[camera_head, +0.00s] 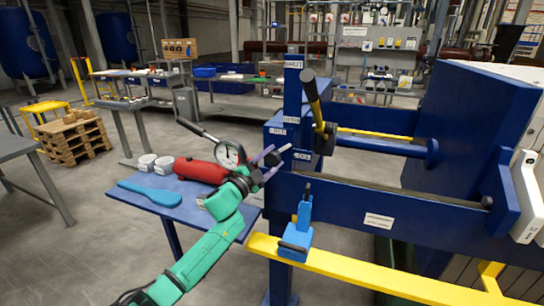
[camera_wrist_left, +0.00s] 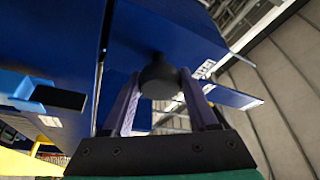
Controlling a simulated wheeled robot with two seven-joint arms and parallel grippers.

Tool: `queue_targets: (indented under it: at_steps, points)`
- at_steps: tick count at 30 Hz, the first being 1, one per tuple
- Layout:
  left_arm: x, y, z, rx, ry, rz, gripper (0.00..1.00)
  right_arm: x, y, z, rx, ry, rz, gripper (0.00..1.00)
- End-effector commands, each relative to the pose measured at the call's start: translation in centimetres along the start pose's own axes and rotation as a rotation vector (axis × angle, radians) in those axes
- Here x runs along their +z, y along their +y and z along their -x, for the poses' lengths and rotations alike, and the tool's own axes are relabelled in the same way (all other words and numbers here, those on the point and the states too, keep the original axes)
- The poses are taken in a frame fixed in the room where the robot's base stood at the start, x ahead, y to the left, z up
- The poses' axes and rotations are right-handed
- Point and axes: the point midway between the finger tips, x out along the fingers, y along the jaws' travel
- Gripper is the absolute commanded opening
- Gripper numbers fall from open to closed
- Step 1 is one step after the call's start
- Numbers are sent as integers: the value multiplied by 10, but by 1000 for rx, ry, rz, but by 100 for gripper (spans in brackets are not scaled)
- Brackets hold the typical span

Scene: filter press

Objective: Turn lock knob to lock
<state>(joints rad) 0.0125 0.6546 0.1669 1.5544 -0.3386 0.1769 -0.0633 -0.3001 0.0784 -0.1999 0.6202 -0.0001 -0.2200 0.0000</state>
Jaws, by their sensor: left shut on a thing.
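The lock knob (camera_wrist_left: 158,78) is dark and rounded on a stem from the blue press frame. In the left wrist view it sits between the two purple-grey fingers of my left gripper (camera_wrist_left: 160,98). In the head view my left gripper (camera_head: 268,158), on its green arm, is at the knob on the side of the blue press post (camera_head: 292,100). It is shut on the knob, whose turn angle I cannot tell. Small labels sit on the post near it. My right gripper is out of view.
A black-and-yellow lever (camera_head: 313,100) stands right of the post. A blue side table (camera_head: 235,228) holds a red cylinder with a gauge (camera_head: 229,154), a blue tool (camera_head: 150,193) and white cups. A blue clamp-like fixture (camera_head: 298,237) stands by the yellow rail (camera_head: 350,270) below.

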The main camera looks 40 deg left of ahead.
Motion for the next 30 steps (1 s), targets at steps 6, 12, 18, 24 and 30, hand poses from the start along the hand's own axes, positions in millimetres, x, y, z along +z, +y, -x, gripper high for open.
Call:
queue_targets:
  at_steps: [6, 12, 18, 24, 30]
  points:
    - [-1, -2, 0, 83, -2, -190, 4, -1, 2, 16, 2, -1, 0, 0]
    - [0, -2, 0, 153, -3, -359, 4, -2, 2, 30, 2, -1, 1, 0]
    - [-1, -2, 0, 211, -1, -500, 4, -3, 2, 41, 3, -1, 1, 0]
    - [0, -1, 0, 250, -1, -595, 4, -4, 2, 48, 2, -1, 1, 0]
    - [0, 0, 0, 269, -1, -642, 4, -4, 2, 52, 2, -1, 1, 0]
